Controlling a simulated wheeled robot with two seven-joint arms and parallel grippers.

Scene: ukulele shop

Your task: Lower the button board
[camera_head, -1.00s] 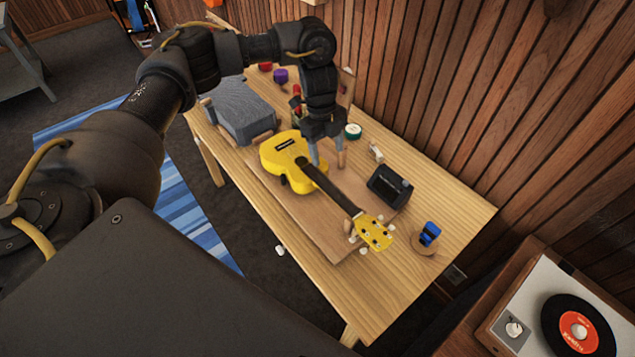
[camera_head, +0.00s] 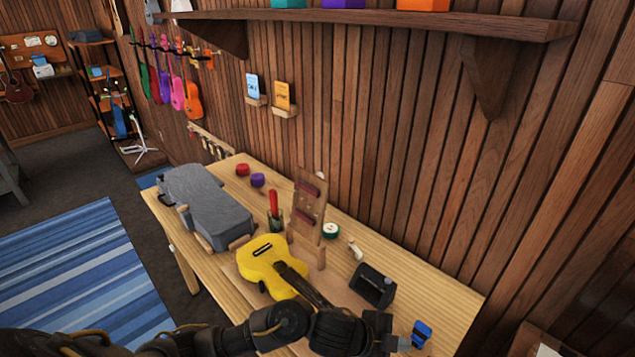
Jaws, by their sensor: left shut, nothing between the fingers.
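The button board (camera_head: 308,205) seems to be the upright wooden panel with dark red parts, standing behind the ukulele on the workbench. It leans slightly, and its lower end is partly hidden by a wooden post. A yellow ukulele (camera_head: 268,262) lies in front of it, its neck partly covered by my left arm. My left gripper (camera_head: 397,343) is at the bottom of the view, shut and empty, well apart from the board and near the blue clip-on object. My right gripper is not in view.
The workbench (camera_head: 440,290) stands against the slatted wall. A grey case (camera_head: 205,205) lies at its left end. A shelf (camera_head: 380,18) hangs above.

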